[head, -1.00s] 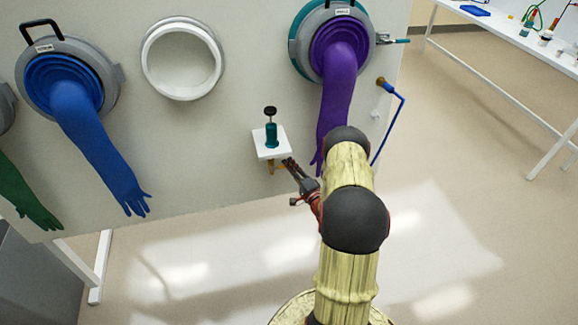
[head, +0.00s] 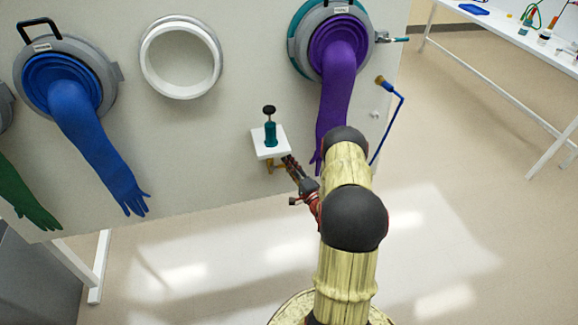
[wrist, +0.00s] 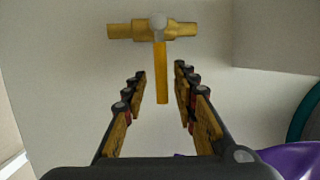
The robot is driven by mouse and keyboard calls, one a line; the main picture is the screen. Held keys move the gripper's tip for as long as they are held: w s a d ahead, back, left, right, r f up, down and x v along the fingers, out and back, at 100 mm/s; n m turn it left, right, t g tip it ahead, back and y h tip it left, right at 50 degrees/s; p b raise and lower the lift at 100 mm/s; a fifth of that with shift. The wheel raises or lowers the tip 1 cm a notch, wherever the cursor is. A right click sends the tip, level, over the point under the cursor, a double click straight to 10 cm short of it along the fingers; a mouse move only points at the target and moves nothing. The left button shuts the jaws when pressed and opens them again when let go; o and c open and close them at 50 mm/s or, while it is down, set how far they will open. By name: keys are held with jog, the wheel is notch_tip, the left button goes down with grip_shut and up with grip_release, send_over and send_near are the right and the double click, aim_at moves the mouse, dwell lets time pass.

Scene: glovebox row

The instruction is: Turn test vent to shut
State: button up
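A brass valve (wrist: 152,29), which I take to be the test vent, is on the pale panel in the wrist view. Its straight yellow lever (wrist: 161,75) runs from a round grey pivot down the picture, square to the body. My gripper (wrist: 160,75) is open, with one finger on each side of the lever and a gap visible on both sides. In the head view the valve (head: 273,166) shows as a small brass bit under the white shelf, which hides most of it. My gripper (head: 287,160) is just below and right of it there.
The white shelf (head: 259,150) carries a teal bottle-like item (head: 270,134) above my gripper. A purple glove (head: 337,90) hangs close by on the right. A blue hose (head: 388,130) hangs beyond it. The floor below is clear.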

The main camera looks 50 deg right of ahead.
jog(key=v, duration=1.2)
jog(key=shift+f, duration=0.1)
dwell(0.8)
